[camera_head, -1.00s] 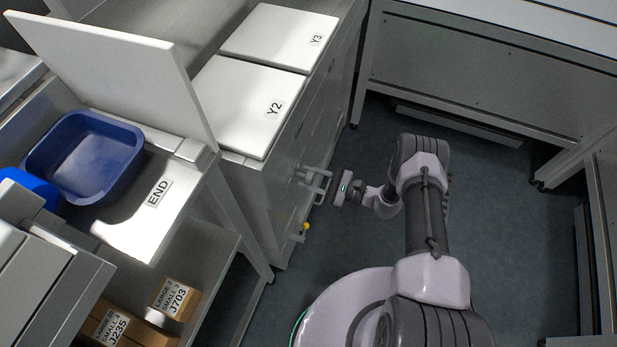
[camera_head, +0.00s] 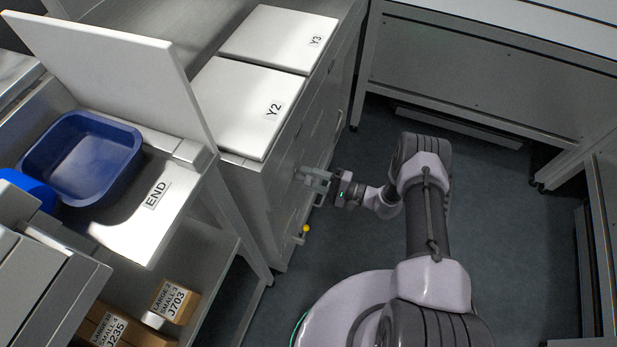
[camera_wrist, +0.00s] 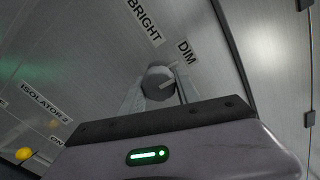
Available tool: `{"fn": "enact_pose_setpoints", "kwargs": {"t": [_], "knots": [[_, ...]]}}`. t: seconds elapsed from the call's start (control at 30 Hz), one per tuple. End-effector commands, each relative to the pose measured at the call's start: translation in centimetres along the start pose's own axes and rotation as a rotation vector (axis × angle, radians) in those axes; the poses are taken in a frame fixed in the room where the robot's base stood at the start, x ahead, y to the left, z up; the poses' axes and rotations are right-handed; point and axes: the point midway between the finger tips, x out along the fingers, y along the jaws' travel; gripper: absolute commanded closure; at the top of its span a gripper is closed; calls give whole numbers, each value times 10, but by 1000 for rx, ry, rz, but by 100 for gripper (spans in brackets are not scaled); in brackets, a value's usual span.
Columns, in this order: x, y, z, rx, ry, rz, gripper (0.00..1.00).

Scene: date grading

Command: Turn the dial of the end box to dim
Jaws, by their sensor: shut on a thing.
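In the wrist view the dial (camera_wrist: 157,84) is a dark round knob on a grey metal panel, with a pale mark on its face. A BRIGHT label (camera_wrist: 145,22) is above it and a DIM label (camera_wrist: 187,51) is above right. My gripper (camera_wrist: 158,90) has one finger on each side of the dial and is shut on it. Which label the mark points at is hard to tell. In the head view my gripper (camera_head: 318,181) is against the cabinet front, below the Y2 lid; the dial is hidden there. The END label (camera_head: 156,194) is on a white surface to the left.
A yellow knob (camera_head: 305,229) is below my gripper; in the wrist view it is near the ISOLATOR 2 label (camera_wrist: 47,101). A blue tub (camera_head: 128,172) is beside the raised white lid (camera_head: 110,70). Cardboard boxes (camera_head: 175,300) are on a lower shelf. Floor is clear right of my arm.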

Motion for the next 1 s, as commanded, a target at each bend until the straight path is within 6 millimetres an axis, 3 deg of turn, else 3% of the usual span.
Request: {"fn": "enact_pose_setpoints", "kwargs": {"t": [0.67,0.7,0.8,1.0], "knots": [[0,0,0,-59,1,1,100],[0,0,0,-58,1,1,60],[0,0,0,-58,1,1,40],[0,0,0,-58,1,0,40]]}}
